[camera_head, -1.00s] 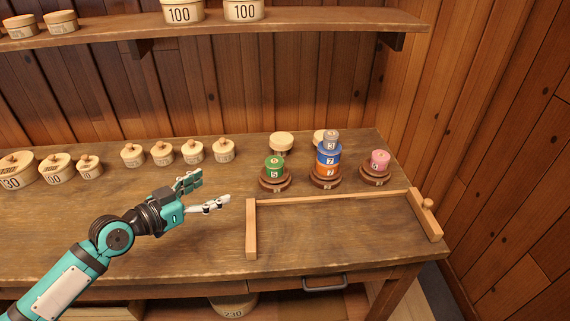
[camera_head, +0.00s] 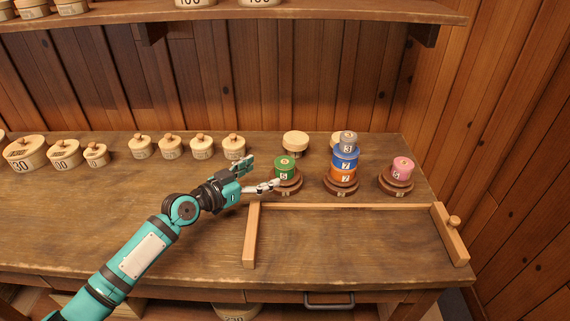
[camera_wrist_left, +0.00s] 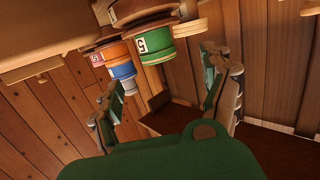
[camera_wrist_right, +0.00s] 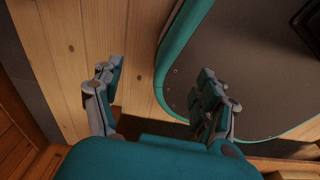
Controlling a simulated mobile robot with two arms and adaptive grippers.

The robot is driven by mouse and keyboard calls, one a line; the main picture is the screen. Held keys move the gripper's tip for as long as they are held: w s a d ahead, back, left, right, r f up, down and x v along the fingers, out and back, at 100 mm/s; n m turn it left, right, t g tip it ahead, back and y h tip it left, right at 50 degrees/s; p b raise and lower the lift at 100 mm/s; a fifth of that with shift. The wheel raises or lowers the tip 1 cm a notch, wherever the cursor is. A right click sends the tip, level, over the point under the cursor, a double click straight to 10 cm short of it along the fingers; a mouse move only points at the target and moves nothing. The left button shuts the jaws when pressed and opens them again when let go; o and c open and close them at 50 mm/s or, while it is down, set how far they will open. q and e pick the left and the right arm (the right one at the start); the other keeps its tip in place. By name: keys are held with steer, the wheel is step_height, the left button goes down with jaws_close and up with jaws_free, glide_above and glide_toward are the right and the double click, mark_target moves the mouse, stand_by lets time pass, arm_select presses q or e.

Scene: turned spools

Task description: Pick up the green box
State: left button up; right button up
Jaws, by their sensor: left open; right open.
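The green box (camera_head: 285,167), a small round spool-like piece marked 5, sits on a dark round wooden stand on the bench. It also shows near the top of the left wrist view (camera_wrist_left: 156,45). My left gripper (camera_head: 265,173) is open, just left of the green box, its fingers pointing toward it. In the left wrist view the open fingers (camera_wrist_left: 165,98) have nothing between them, and the box lies beyond them. My right gripper (camera_wrist_right: 158,98) is open and empty. It shows only in its own wrist view, over a wooden floor beside a teal-edged dark panel.
Right of the green box stand a stack of orange (camera_head: 341,175), blue (camera_head: 345,157) and grey (camera_head: 348,142) pieces and a pink piece (camera_head: 402,168). A wooden frame (camera_head: 251,238) lies in front. Several lidded wooden boxes (camera_head: 201,148) line the left.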

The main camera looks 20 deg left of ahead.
mark_target(285, 161)
arm_select(q)
steer(key=x, duration=0.3)
steer(key=shift+w+d, duration=0.15)
steer(key=shift+w, duration=0.15)
steer(key=shift+w+d+p, duration=0.3)
steer(key=shift+w+p, duration=0.15)
steer(key=x, duration=0.4)
steer(key=shift+w+d+f+p, duration=0.1)
steer(key=shift+d+p, duration=0.05)
steer(key=shift+p, duration=0.25)
arm_select(e)
steer(key=shift+w+d+r, duration=0.2)
steer(key=shift+d+r, duration=0.05)
steer(key=shift+r, duration=0.25)
steer(key=shift+w+d+r, duration=0.15)
steer(key=shift+d+r, duration=0.1)
steer(key=shift+r, duration=0.25)
arm_select(q)
steer(key=shift+c, duration=0.4)
steer(key=c, duration=1.1)
steer(key=shift+c, duration=0.3)
arm_select(e)
steer(key=shift+a, duration=0.1)
